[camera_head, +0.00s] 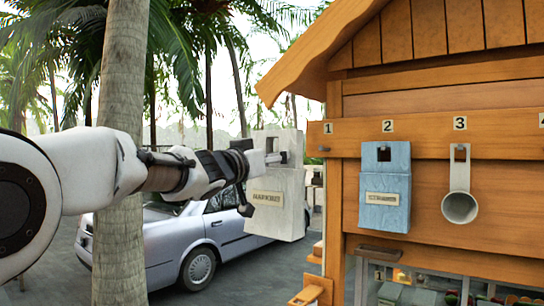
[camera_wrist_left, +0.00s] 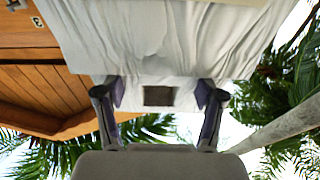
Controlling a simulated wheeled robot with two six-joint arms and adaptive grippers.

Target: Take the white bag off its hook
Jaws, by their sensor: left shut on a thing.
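The white bag (camera_head: 272,208), with a dark-lettered label on its front, is to the left of the wooden stall, in front of the silver car. My left gripper (camera_head: 277,158) is shut on the bag's upper part, near its handle slot. In the left wrist view the bag (camera_wrist_left: 165,35) fills the top middle, with my left gripper's fingers (camera_wrist_left: 158,92) on either side of its slotted top. The hook under number 1 (camera_head: 324,149) is bare, and the bag is apart from it to the left. My right gripper is not in view.
A blue bag (camera_head: 385,192) hangs under number 2 and a grey scoop (camera_head: 460,205) under number 3 on the stall wall (camera_head: 430,240). A palm trunk (camera_head: 122,200) stands behind my left arm. The stall's roof edge (camera_head: 290,80) overhangs above.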

